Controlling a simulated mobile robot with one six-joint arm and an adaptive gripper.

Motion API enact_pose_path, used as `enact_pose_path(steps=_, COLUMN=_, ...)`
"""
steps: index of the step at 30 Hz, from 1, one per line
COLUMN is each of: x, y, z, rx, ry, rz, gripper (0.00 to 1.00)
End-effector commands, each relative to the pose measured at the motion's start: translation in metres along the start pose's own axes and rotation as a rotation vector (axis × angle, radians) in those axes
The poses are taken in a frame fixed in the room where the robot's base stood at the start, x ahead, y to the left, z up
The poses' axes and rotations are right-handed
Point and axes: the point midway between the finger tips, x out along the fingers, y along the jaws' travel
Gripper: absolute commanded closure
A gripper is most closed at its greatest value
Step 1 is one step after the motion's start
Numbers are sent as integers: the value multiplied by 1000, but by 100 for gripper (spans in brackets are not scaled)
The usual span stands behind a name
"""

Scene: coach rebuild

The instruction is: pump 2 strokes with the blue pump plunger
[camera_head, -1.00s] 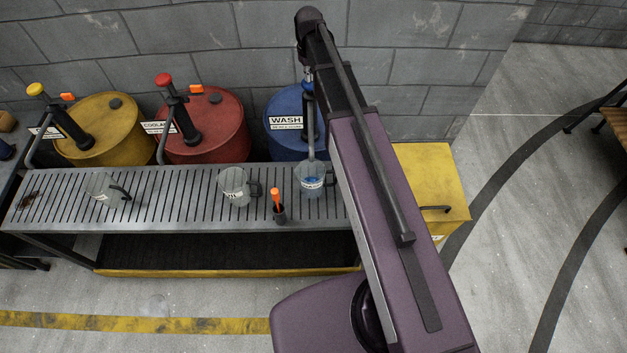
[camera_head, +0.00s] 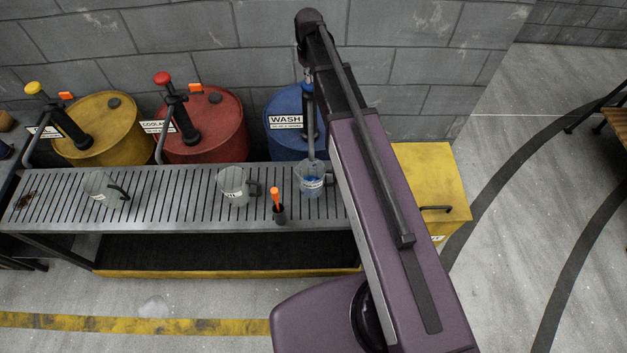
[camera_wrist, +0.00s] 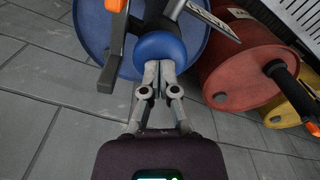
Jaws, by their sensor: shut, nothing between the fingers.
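In the wrist view the blue plunger knob (camera_wrist: 160,47) is round and sits over the blue drum (camera_wrist: 95,25). My gripper (camera_wrist: 157,66) is shut, with its fingertips against or just over the near part of the knob; exact contact is unclear. In the head view the blue WASH drum (camera_head: 287,105) stands behind the rack, with its pump (camera_head: 308,110) partly beside my arm. The knob shows there as a small blue patch (camera_head: 308,87). A clear jug (camera_head: 312,180) with blue liquid stands under the spout. My gripper is mostly hidden by my arm there.
Red (camera_head: 220,120) and yellow (camera_head: 105,125) drums with their own pumps stand to the left. The slatted rack (camera_head: 170,205) holds two more jugs, at its middle (camera_head: 232,186) and left (camera_head: 102,188), and an orange-handled tool (camera_head: 276,200). A yellow cabinet (camera_head: 440,175) stands right.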

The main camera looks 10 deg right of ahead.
Motion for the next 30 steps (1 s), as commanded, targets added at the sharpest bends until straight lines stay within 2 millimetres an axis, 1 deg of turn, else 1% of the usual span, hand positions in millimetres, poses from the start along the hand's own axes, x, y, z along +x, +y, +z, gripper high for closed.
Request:
enact_pose_path(steps=7, x=5, y=0, z=1, rx=0, ry=-3, rz=-1, gripper=100)
enact_pose_path(steps=16, x=3, y=0, z=1, rx=0, ry=-3, rz=-1, gripper=100)
enact_pose_path(steps=30, x=-16, y=0, z=1, rx=0, ry=-2, rz=-1, gripper=100)
